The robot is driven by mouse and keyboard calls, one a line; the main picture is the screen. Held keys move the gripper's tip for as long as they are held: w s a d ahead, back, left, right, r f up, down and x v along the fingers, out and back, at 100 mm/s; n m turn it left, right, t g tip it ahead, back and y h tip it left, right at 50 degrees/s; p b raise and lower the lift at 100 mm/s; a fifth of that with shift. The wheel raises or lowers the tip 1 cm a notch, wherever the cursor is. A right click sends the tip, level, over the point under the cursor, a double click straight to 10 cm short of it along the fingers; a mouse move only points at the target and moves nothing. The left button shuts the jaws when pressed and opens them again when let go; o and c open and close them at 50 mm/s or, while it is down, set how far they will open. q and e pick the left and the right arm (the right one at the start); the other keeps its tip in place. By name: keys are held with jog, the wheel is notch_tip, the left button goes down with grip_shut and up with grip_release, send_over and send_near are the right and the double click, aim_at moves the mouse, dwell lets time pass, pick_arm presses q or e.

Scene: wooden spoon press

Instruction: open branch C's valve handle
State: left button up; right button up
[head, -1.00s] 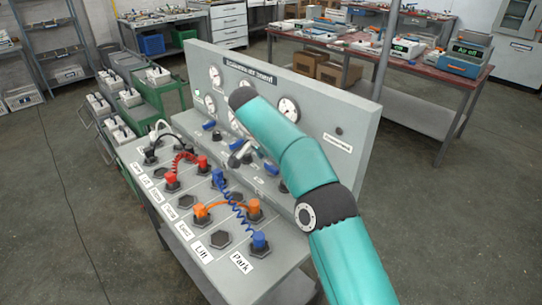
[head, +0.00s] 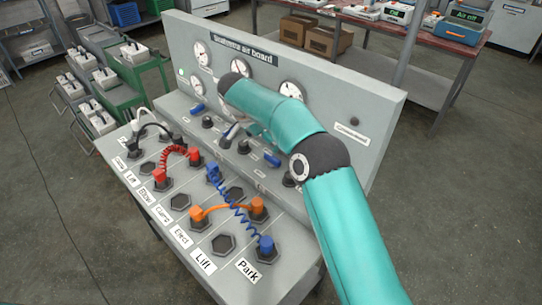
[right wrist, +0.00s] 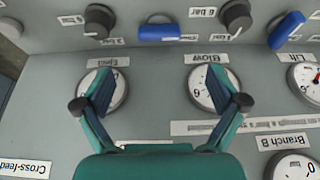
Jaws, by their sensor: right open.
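The grey air board (head: 365,105) carries blue valve handles. One handle (head: 197,107) shows left of my right arm in the head view, and another (head: 272,159) just below the arm. The right wrist view shows one blue handle (right wrist: 160,33) lying crosswise at the top middle and a slanted one (right wrist: 286,30) at top right. I cannot read which handle is branch C's. My right gripper (right wrist: 160,85) is open and empty, its fingers in front of the Eject and Blow gauges. In the head view it is mostly hidden by my arm. My left gripper is not in view.
Dark knobs (right wrist: 99,20) sit beside the handles. The Branch B gauge (right wrist: 296,165) is at lower right. On the sloped panel, a red hose (head: 176,158), an orange hose (head: 222,208) and a coiled blue hose (head: 236,207) join sockets. A red-topped bench (head: 400,28) stands behind.

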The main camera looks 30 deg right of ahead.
aim_at(272, 157)
jog(key=p+x, duration=0.1)
jog(key=x, duration=0.9)
jog(key=shift+f+p, duration=0.15)
jog(key=shift+p, duration=0.25)
